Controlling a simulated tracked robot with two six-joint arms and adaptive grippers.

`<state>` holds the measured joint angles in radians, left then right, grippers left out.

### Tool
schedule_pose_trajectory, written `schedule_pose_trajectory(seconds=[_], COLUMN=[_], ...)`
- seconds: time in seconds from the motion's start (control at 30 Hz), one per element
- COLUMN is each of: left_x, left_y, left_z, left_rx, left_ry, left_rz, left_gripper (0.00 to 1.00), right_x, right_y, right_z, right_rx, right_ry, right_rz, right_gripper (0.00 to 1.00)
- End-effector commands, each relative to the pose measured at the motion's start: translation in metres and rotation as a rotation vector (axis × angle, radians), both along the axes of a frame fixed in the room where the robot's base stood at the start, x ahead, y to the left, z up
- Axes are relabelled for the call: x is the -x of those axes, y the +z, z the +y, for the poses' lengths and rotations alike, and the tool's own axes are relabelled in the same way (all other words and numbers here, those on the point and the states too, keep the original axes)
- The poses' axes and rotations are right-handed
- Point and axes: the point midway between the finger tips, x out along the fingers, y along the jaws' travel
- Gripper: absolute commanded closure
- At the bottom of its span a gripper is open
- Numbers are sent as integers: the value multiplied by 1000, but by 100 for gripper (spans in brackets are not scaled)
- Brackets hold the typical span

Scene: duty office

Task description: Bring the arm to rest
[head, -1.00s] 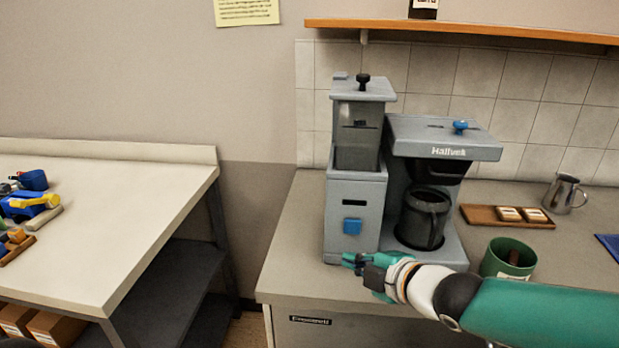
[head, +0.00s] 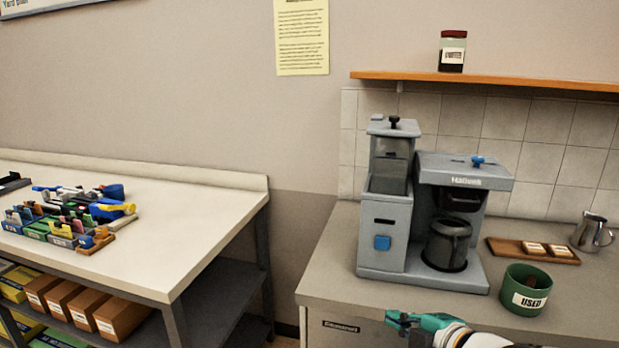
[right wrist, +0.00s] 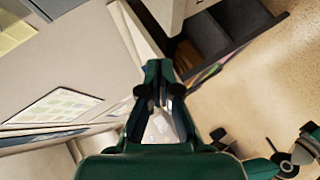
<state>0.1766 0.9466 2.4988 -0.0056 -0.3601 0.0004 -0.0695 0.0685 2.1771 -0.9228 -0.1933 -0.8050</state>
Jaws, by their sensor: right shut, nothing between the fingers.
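My right gripper (head: 402,322) shows at the bottom of the head view, in front of the counter's front edge and below the coffee machine. Its teal fingers are shut with nothing between them. In the right wrist view the gripper (right wrist: 160,75) points away with its fingertips together, over the room's floor and furniture.
The grey coffee machine (head: 395,225) with a dark jug (head: 447,245) stands on the counter (head: 335,260). A green "USED" pot (head: 526,288) is near the counter's front. A wooden tray (head: 505,252) and metal pitcher (head: 591,232) are behind. A workbench (head: 190,215) stands left.

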Motion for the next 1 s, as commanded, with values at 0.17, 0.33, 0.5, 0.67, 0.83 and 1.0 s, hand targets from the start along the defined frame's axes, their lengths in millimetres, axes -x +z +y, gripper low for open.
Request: schedule_pose_trajectory(seconds=[0.17,0.33,0.5,0.67,0.83,1.0], left_x=[0,0,0,0,0,0], left_y=[6,10,15,21,29,34], left_z=[0,0,0,0,0,0], left_rx=[0,0,0,0,0,0], left_ry=[0,0,0,0,0,0], left_rz=[0,-1,0,0,0,0], left_gripper=[60,60,60,60,60,60], right_x=[-4,0,13,45,121,204], right_y=[-38,-83,-141,-214,-308,-367], right_z=[-8,-7,-2,8,25,38], right_rx=[4,-2,-41,-144,-359,-573], right_ry=[-15,-18,-39,-117,-368,-786], right_rz=[91,198,348,577,962,1297], right_gripper=[100,100,100,100,100,100])
